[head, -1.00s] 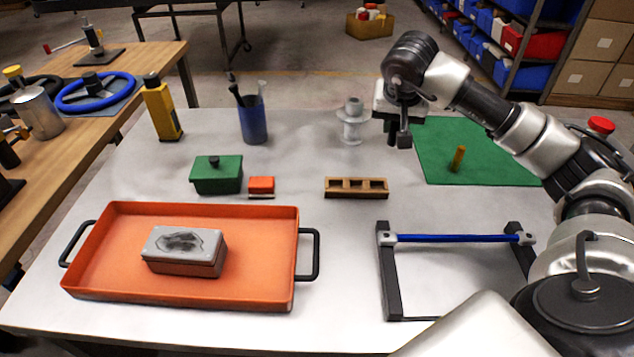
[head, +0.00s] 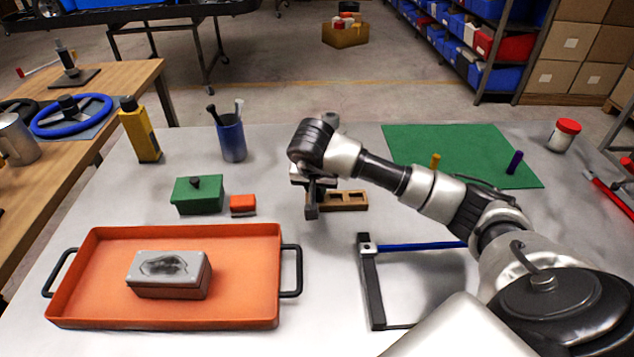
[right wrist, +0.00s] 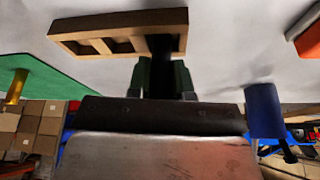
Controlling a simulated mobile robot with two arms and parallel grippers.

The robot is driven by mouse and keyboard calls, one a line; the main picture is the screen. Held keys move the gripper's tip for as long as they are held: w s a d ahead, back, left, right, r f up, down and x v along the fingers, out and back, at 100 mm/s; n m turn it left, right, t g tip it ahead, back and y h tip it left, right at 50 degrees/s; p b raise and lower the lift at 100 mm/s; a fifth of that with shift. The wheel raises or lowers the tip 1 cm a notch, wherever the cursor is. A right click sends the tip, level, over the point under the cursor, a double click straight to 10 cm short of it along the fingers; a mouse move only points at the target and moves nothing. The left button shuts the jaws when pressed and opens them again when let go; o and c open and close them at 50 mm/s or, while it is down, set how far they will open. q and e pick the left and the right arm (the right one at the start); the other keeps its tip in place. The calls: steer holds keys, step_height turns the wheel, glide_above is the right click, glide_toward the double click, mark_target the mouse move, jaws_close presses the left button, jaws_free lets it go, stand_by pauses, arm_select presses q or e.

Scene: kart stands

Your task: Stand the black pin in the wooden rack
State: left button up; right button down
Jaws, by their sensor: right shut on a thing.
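The wooden rack (head: 345,208) stands mid-table with open compartments in a row; its left end is hidden behind my right gripper (head: 312,210). The right gripper points down there, shut on the black pin. In the right wrist view, the black pin (right wrist: 162,46) is a dark shape between the fingers (right wrist: 165,78), overlapping the end compartment of the rack (right wrist: 110,23). I cannot tell how deep the pin reaches, or whether it touches the rack's floor. My left gripper is not in view.
A red block (head: 243,204) and green box (head: 198,195) stand left of the rack. An orange tray (head: 100,290) is in front left. A frame with a blue bar (head: 420,246) is at front right. A green mat (head: 440,140) holds a yellow pin (head: 435,160) and purple pin (head: 515,162).

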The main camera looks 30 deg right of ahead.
steer(key=shift+f, duration=0.2)
steer(key=shift+f, duration=0.15)
steer(key=c, duration=1)
jaws_free()
steer(key=shift+r, duration=0.3)
steer(key=v, duration=1.2)
